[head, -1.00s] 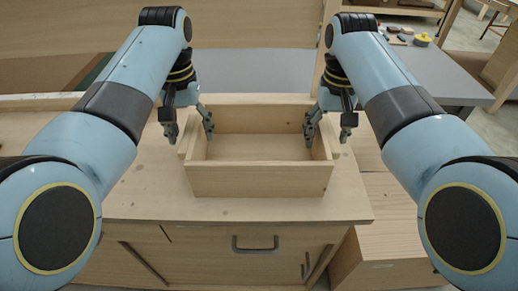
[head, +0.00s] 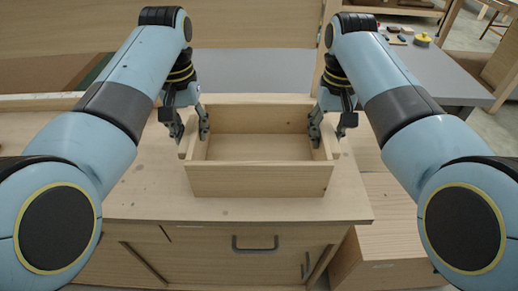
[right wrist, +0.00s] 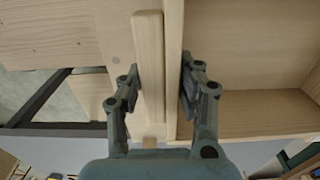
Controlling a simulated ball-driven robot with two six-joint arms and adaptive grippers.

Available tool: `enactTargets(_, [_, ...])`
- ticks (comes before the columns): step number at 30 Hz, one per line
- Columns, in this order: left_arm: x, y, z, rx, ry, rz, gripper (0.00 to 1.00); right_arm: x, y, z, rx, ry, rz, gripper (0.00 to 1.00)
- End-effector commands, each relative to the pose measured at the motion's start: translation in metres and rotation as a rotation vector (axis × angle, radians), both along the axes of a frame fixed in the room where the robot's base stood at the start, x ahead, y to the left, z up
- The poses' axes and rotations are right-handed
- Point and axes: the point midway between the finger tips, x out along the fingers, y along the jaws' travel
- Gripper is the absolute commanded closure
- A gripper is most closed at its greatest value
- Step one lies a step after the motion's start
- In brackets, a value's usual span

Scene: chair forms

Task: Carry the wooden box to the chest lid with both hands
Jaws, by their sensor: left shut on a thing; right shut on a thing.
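The wooden box (head: 258,180) is a pale, open-topped box that looks level and empty. It is over the wooden cabinet top (head: 130,190); whether it touches that top I cannot tell. My left gripper (head: 190,133) is shut on its left side wall, one finger inside and one outside. My right gripper (head: 328,134) grips the right side wall the same way. In the right wrist view, the right gripper (right wrist: 160,98) straddles the box wall and a wooden bar (right wrist: 149,70) along it. I cannot tell for sure which surface is the chest lid.
The cabinet front has a dark handle (head: 255,248). A lower wooden block (head: 385,230) stands to the right. A grey table (head: 440,80) with small items, including a yellow one (head: 422,40), is at the back right. The cabinet top left of the box is clear.

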Motion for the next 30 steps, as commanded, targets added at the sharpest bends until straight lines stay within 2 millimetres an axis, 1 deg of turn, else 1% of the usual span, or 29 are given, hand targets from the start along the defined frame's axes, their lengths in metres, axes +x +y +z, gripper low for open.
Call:
enactTargets(8, [0.001, 0.001, 0.008, 0.001, -0.003, 0.000, 1.00, 0.001, -0.001, 0.008, -0.002, -0.003, 0.000, 1.00])
enactTargets(21, [0.001, 0.001, 0.049, 0.002, -0.004, 0.000, 1.00, 0.001, -0.001, 0.049, -0.003, -0.004, 0.000, 1.00])
enactTargets(24, [0.001, 0.001, 0.053, 0.002, -0.004, 0.000, 1.00, 0.001, -0.001, 0.053, -0.003, -0.004, 0.000, 1.00])
enactTargets(30, [0.001, 0.001, 0.052, 0.003, -0.004, 0.000, 1.00, 0.001, -0.001, 0.052, -0.003, -0.003, 0.000, 1.00])
